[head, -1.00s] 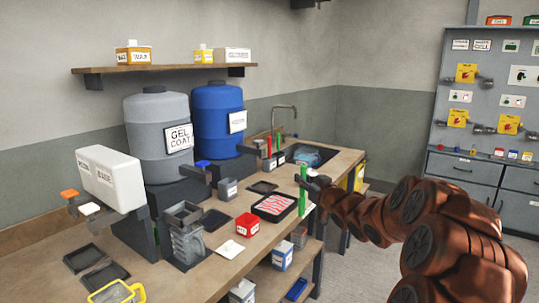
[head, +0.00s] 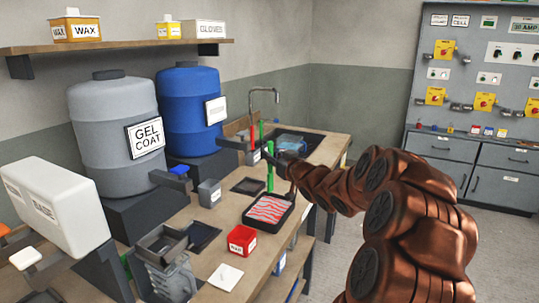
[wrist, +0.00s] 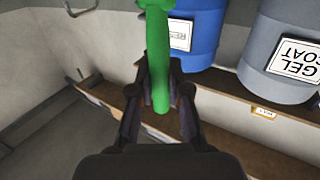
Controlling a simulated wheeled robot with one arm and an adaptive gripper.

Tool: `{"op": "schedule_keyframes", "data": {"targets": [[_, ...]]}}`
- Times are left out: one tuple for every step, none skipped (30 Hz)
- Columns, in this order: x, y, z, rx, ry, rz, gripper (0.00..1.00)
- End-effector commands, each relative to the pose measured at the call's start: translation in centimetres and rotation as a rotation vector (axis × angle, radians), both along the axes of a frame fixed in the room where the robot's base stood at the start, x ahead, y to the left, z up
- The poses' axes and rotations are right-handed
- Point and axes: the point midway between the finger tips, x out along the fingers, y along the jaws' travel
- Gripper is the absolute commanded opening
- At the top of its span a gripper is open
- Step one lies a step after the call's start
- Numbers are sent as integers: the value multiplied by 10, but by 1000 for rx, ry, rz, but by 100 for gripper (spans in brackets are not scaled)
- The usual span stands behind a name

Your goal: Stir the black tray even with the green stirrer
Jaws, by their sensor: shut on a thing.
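The black tray (head: 248,220) lies on the bench and holds pale contents with red streaks (head: 269,209); the colours are visibly unmixed. My gripper (head: 273,156) is shut on the green stirrer (head: 270,180) and holds it upright. In the head view the stirrer's lower end shows at the tray's far edge; I cannot tell whether it is above the tray or behind it. In the wrist view the green stirrer (wrist: 158,65) is between both fingers, and the tray is out of sight.
A red box (head: 242,240) stands close in front of the tray. Red and green sticks (head: 262,131) stand behind. Gel coat drum (head: 115,135) and blue drum (head: 190,110) line the wall.

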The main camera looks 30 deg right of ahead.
Motion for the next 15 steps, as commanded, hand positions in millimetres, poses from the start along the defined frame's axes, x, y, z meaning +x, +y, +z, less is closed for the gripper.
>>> {"op": "schedule_keyframes", "data": {"targets": [[1,2,-4,0,0,3,0],[1,2,-6,0,0,4,0],[1,3,-8,0,0,4,0],[1,3,-10,0,0,5,0],[1,3,-12,0,0,5,0],[1,3,-14,0,0,5,0],[1,3,-16,0,0,5,0],[1,3,-18,0,0,4,0],[1,3,-21,0,0,4,0],[1,3,-23,0,0,4,0],[1,2,-25,0,0,4,0],[1,2,-27,0,0,3,0],[1,2,-29,0,0,3,0],[1,2,-31,0,0,3,0],[1,2,-34,0,0,2,0]]}}
